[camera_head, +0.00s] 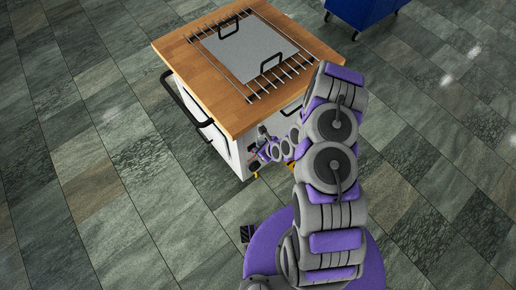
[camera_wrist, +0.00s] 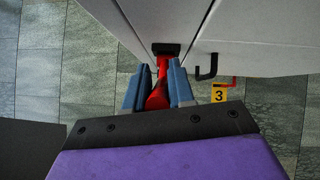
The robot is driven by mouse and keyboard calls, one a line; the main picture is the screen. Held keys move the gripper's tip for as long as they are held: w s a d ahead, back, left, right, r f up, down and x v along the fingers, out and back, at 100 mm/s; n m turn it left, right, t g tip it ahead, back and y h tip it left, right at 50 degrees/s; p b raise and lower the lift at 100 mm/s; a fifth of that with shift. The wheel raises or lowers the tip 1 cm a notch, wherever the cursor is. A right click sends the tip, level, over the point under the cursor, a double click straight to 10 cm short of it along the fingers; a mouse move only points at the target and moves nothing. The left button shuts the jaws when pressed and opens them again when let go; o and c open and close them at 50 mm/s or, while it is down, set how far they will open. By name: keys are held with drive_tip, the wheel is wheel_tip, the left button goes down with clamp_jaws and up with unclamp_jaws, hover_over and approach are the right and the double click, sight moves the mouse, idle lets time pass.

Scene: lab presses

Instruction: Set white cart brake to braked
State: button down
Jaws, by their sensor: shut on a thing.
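The white cart (camera_head: 206,119) has a wooden top and stands in the upper middle of the head view. Its white side also fills the top of the wrist view (camera_wrist: 115,22). A red brake lever (camera_wrist: 157,92) extends from a black mount (camera_wrist: 166,49) on the cart's lower side. My gripper (camera_wrist: 158,72) is shut on the red lever, with one blue finger on each side of it. In the head view my gripper (camera_head: 254,158) is at the cart's near lower corner, and the lever is too small to make out there.
A metal tray with black handles (camera_head: 250,50) lies on a rack on the cart top. A black hook (camera_wrist: 207,69) and a yellow tag marked 3 (camera_wrist: 219,93) are right of the lever. A blue bin (camera_head: 365,10) stands at the back. The tiled floor (camera_head: 90,190) is clear.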

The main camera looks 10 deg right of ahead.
drive_tip(key=c, duration=1.1)
unclamp_jaws()
drive_tip(key=shift+o, duration=0.2)
drive_tip(key=p+v, duration=0.8)
drive_tip(key=v, duration=0.9)
drive_tip(key=shift+p, duration=0.35)
drive_tip(key=shift+s+r, duration=0.1)
drive_tip(key=shift+s, duration=0.05)
drive_tip(key=shift+c, duration=0.2)
